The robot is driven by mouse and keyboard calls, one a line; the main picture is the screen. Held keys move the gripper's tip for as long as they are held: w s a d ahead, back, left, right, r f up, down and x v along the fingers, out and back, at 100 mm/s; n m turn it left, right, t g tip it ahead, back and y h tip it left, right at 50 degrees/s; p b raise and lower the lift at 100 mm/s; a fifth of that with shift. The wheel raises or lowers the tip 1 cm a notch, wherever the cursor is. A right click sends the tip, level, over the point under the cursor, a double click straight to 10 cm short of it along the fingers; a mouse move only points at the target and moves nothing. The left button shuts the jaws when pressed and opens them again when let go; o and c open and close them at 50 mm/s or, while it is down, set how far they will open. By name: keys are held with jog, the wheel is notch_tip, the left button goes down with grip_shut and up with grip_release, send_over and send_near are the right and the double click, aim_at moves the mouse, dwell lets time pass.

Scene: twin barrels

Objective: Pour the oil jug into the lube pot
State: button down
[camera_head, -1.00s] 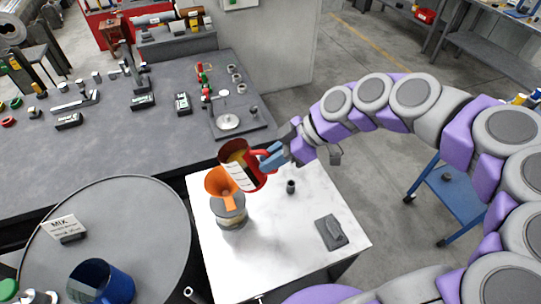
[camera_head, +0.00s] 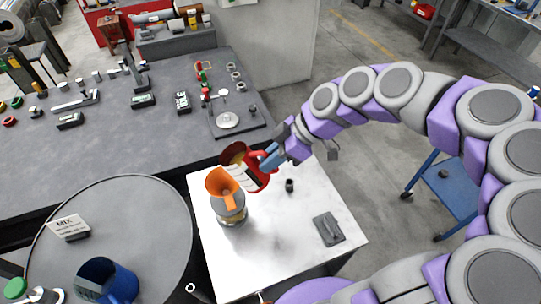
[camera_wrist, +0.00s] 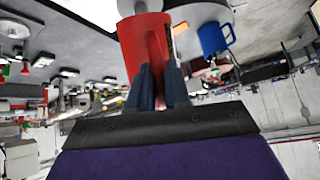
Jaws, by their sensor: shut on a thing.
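The oil jug (camera_head: 257,181) is red with a white scale label and shows amber oil inside its mouth. My gripper (camera_head: 268,158) is shut on its red handle and holds it tilted to the left, above the white table. The jug also shows in the wrist view (camera_wrist: 143,42), between the blue fingers (camera_wrist: 160,85). An orange funnel (camera_head: 223,184) sits in the top of the lube pot (camera_head: 231,213), a jar-like pot standing on the white table. The jug's lip is beside and slightly above the funnel. I cannot tell whether oil is flowing.
The white table (camera_head: 270,245) also bears a small dark cylinder (camera_head: 290,185) and a dark grey block (camera_head: 329,229). A drum top (camera_head: 150,215) at left holds a MIX sign (camera_head: 69,227) and a blue mug (camera_head: 108,282). A grey workbench (camera_head: 60,165) stands behind.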

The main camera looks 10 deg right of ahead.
aim_at(262, 151)
jog(key=shift+w+a+r+h+p, duration=0.25)
jog(key=shift+h+p, duration=0.4)
jog(key=shift+p, duration=0.7)
jog(key=shift+s+r+h+p, duration=0.15)
jog(key=shift+r+h+p, duration=0.35)
jog(key=shift+p, duration=0.85)
jog(key=shift+w+a+r+g+h+p, duration=0.1)
jog(key=shift+a+r+g+h+p, duration=0.35)
jog(key=shift+p, duration=0.7)
jog(key=shift+w+a+r+g+h+p, duration=0.1)
jog(key=shift+r+h+p, duration=0.5)
jog(key=shift+p, duration=0.5)
jog(key=shift+w+a+r+m+h+p, duration=0.15)
jog(key=shift+a+r+h+p, duration=0.2)
jog(key=shift+p, duration=0.35)
jog(key=shift+s+a+r+m+h+p, duration=0.15)
jog(key=shift+r+h+p, duration=0.15)
jog(key=shift+h+p, duration=0.3)
jog(key=shift+w+a+r+g+h+p, duration=0.15)
jog(key=shift+r+g+h+p, duration=0.1)
jog(key=shift+p, duration=0.15)
jog(key=shift+w+a+r+g+h+p, duration=0.15)
jog(key=shift+a+r+g+h+p, duration=0.05)
jog(key=shift+a+r+h+p, duration=0.45)
jog(key=shift+w+a+r+g+h+p, duration=0.2)
jog(key=shift+a+r+h+p, duration=0.2)
jog(key=shift+a+h+p, duration=0.3)
